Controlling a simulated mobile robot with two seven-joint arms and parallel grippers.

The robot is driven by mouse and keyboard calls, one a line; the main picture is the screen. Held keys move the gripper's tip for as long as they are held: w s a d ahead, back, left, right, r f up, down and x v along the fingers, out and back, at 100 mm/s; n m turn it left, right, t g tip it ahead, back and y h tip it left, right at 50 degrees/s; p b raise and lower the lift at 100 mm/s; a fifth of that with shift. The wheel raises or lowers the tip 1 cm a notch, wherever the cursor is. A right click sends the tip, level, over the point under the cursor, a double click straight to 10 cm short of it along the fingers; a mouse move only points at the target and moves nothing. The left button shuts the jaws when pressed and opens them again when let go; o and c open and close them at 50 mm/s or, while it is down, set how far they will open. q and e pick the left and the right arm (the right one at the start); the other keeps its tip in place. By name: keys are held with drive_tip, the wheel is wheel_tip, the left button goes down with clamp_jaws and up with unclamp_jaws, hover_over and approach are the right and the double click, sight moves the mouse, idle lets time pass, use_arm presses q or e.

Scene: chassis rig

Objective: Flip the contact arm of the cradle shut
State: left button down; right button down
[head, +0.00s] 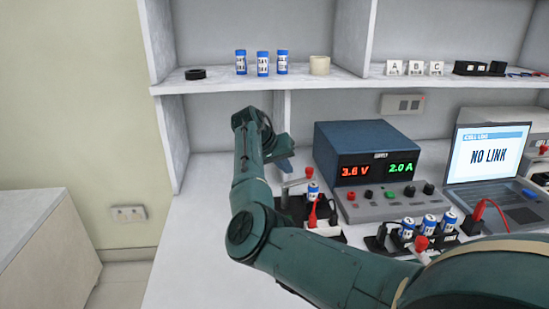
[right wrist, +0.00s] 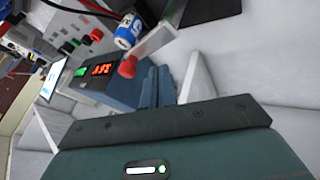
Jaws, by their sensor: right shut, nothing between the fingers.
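The cradle (head: 296,207) is a dark base on the bench, left of the power supply, with a blue and white cell (head: 313,190) in it. The cell also shows in the right wrist view (right wrist: 128,31). Its contact arm (right wrist: 155,42) is a pale bar with a red knob (right wrist: 128,67) at the end. In the head view the red knob (head: 309,172) is above the cell, and the bar looks raised off it. My right gripper (head: 286,167) is shut and empty, just behind and left of the knob. In the wrist view its fingers (right wrist: 160,80) are close to the bar; contact is unclear.
A blue power supply (head: 355,155) reading 3.6 V and 2.0 A stands right of the cradle. Another holder with several cells (head: 430,225) and a laptop (head: 490,165) are farther right. A shelf (head: 345,75) runs above. My right arm hides much of the front bench.

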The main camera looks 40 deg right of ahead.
drive_tip(key=shift+s+d+r, duration=0.1)
drive_tip(key=shift+s+d, duration=0.9)
drive_tip(key=shift+d, duration=0.25)
